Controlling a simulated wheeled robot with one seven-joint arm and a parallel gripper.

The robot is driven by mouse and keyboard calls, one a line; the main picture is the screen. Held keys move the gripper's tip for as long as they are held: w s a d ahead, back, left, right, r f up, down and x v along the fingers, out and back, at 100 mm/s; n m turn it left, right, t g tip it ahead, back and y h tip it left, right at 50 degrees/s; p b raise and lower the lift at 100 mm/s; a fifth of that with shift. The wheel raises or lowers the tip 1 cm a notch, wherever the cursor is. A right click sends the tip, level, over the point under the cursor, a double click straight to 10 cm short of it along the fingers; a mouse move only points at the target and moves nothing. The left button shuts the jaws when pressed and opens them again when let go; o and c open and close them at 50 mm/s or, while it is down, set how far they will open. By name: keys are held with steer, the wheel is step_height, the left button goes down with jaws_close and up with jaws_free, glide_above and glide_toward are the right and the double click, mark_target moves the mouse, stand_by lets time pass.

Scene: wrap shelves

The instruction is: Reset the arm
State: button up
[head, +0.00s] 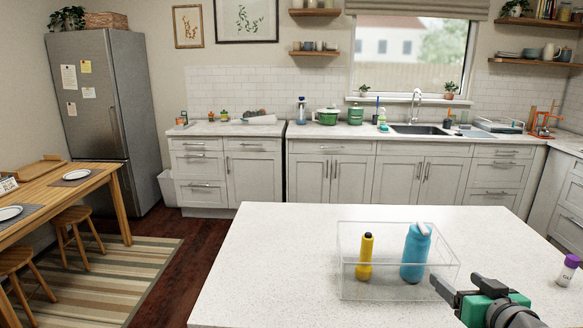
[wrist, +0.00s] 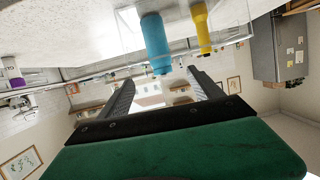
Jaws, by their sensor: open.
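My gripper (head: 452,291) is at the lower right of the head view, over the white counter, just right of the clear box. In the wrist view my gripper (wrist: 158,90) shows two dark fingers spread apart with nothing between them. The blue bottle (head: 415,252) and the yellow bottle (head: 365,257) stand upright in the clear box (head: 400,293). The wrist view is upside down and shows the blue bottle (wrist: 156,45) and the yellow bottle (wrist: 201,28) beyond the fingers.
A white bottle with a purple cap (head: 568,270) stands on the counter (head: 270,270) at the right edge. The counter left of the box is clear. A wooden table (head: 70,185) and stools are at the left, a fridge (head: 95,110) behind them.

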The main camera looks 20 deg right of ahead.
steer(key=w+a+f+n+g+y+p, duration=0.1)
steer(key=w+a+f+g+y, duration=0.2)
steer(key=a, duration=0.6)
steer(key=w+a+f+n+g+y+p, duration=0.1)
steer(key=w+a+f+g, duration=0.2)
steer(key=a+f, duration=0.45)
steer(key=s+a+f+n+g, duration=0.1)
steer(key=s+a+g, duration=0.3)
steer(key=a, duration=1)
steer(key=s, duration=0.3)
steer(key=shift+s+a+f+g+p, duration=0.15)
steer(key=shift+s+a+g+p, duration=0.1)
steer(key=shift+g+p, duration=0.1)
